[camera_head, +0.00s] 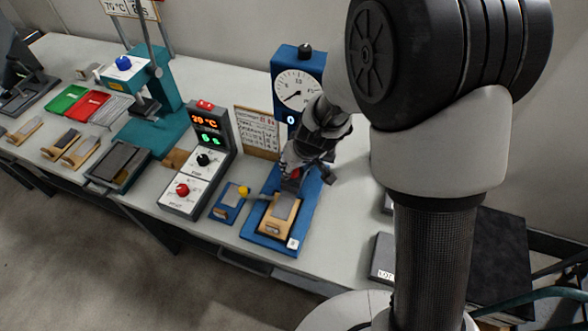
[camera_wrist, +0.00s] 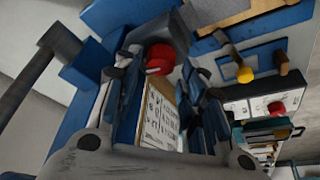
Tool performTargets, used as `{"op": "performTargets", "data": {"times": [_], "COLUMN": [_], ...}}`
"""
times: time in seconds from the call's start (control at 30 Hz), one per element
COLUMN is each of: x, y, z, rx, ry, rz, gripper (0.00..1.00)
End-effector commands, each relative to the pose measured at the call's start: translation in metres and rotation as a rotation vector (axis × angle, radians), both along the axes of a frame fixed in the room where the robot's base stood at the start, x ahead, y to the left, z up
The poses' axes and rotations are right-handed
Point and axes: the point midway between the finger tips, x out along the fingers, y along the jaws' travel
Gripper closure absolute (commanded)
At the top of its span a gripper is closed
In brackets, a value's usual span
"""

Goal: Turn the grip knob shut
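A red knob (camera_wrist: 160,58) sits between the fingertips of my gripper in the wrist view. I take it as the grip knob; a small red part (camera_head: 296,172) of it shows beside my gripper in the head view. My gripper (camera_head: 314,170) is low in front of the blue stand with the round dial (camera_head: 297,90), over its blue base (camera_head: 308,205). In the wrist view the fingers (camera_wrist: 165,78) are apart, one on each side of the knob. I cannot tell whether either touches it. The knob's mount is mostly hidden.
A wooden block with a grey plate (camera_head: 280,212) lies on the base's front. To the left are a small blue fixture with a yellow knob (camera_head: 244,191) and a control box (camera_head: 200,165) with a red knob. A paper sheet (camera_head: 257,132) stands behind. A dark box (camera_head: 383,258) is right.

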Motion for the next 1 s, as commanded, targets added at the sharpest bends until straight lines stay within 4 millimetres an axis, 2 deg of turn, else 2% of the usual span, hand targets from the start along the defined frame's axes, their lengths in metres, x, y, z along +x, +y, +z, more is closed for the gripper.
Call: {"op": "performTargets", "data": {"times": [0.03,0.2,0.53,1.0], "x": [0.002,0.007,0.008,0.008], "y": [0.001,0.004,0.004,0.004], "z": [-0.009,-0.02,-0.02,-0.02], "rx": [0.0,0.0,0.0,0.0], "ry": [0.001,0.0,-0.001,0.0], "rz": [0.0,0.0,0.0,0.0], "gripper": [0.62,0.62,0.63,0.94]}}
